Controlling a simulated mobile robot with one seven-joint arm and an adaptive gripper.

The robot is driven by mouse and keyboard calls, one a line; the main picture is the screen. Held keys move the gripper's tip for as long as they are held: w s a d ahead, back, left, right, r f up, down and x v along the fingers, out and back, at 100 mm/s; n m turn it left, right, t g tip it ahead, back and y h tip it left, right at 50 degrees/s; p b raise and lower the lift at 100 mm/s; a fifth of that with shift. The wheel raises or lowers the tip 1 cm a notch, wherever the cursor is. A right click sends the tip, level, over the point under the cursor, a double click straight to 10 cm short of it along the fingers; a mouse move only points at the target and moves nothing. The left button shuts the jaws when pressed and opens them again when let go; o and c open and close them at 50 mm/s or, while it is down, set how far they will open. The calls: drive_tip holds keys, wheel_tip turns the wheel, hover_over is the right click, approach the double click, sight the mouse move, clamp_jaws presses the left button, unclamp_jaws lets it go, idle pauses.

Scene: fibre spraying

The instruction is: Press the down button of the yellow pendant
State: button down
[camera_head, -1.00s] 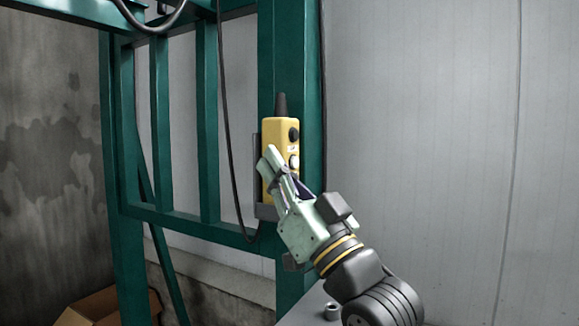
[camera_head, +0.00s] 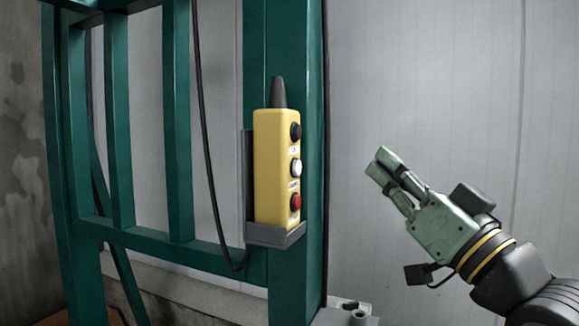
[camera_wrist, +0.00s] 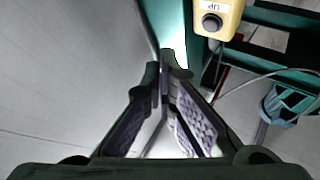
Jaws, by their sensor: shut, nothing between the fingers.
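The yellow pendant (camera_head: 276,170) stands upright in a grey holder (camera_head: 277,237) on a green post. Its face carries a black button (camera_head: 296,131) at the top, a white button (camera_head: 295,168) in the middle and a red button (camera_head: 295,202) at the bottom. Their labels are too small to read in the head view. In the wrist view a black button (camera_wrist: 211,22) beside an upside-down "UP" label shows at the top edge; the other buttons are out of that view. My gripper (camera_head: 381,162) is shut and empty, right of the pendant and apart from it, fingertips pointing up-left.
The green frame (camera_head: 179,120) with its upright bars fills the left side. A black cable (camera_head: 204,130) hangs left of the pendant and loops below its holder. The pale wall (camera_head: 430,80) behind my gripper is bare. Open space lies between gripper and pendant.

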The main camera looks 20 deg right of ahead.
sight(297, 167)
drive_tip(key=shift+s, duration=0.15)
drive_tip(key=shift+a, duration=0.1)
drive_tip(key=w+a+p, duration=0.2)
drive_tip(key=w+a, duration=0.3)
drive_tip(key=w, duration=0.1)
drive_tip(key=shift+w+a, duration=0.35)
drive_tip(key=shift+a, duration=0.1)
idle(1.4)
drive_tip(key=shift+w+a, duration=0.2)
drive_tip(key=shift+w, duration=0.1)
